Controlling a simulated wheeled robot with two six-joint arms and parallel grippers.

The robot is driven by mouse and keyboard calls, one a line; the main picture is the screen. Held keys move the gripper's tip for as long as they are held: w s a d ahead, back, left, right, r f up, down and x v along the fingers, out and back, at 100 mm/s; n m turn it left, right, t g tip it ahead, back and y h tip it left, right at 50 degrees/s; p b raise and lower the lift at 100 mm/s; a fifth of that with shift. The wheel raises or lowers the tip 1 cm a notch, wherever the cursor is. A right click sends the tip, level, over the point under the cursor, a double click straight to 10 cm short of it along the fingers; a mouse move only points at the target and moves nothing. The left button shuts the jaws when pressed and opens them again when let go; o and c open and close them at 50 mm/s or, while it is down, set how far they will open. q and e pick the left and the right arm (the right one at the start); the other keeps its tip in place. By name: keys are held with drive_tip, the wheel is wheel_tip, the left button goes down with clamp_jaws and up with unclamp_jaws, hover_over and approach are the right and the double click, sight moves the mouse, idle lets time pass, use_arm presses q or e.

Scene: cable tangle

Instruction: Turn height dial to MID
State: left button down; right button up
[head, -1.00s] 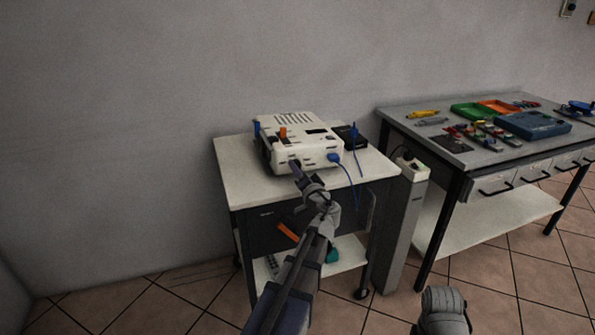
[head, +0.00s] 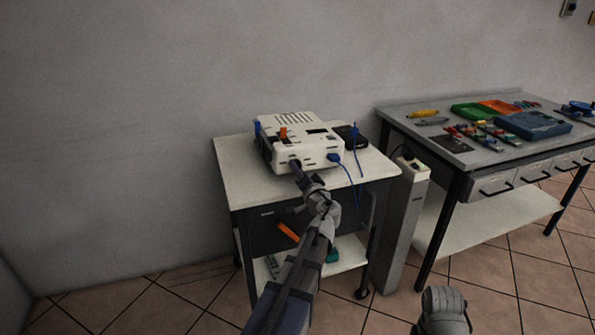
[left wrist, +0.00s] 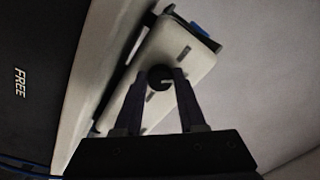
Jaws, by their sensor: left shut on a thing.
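A white box-shaped device (head: 298,137) stands on the white-topped cart, with an orange part on its top and blue cables at its sides. My left gripper (head: 294,166) reaches its front face. In the left wrist view the two dark fingers of my left gripper (left wrist: 159,84) are shut on a round black dial (left wrist: 159,76) on the device's pale face (left wrist: 188,58). A light mark shows on the dial, but I cannot read its setting. In the head view the gripper hides the dial. My right gripper is out of view; only part of my right arm shows at the bottom.
The cart's white top (head: 237,180) is clear at left. A blue cable (head: 357,165) hangs over its front right. A black box (head: 351,135) sits behind the device's right side. A grey pillar (head: 401,225) stands between cart and workbench (head: 480,153).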

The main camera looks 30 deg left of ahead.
use_arm(q)
drive_tip(key=shift+w+d+f, duration=0.1)
drive_tip(key=shift+w+d, duration=0.1)
drive_tip(key=shift+d, duration=0.05)
drive_tip(key=c, duration=0.8)
unclamp_jaws()
drive_tip(key=shift+w, duration=0.15)
drive_tip(key=o, duration=0.3)
drive_tip(key=v, duration=0.8)
drive_tip(key=shift+a, duration=0.15)
drive_tip(key=shift+a+r+p, duration=0.1)
drive_tip(key=shift+r+p, duration=0.35)
drive_tip(key=shift+p, duration=0.05)
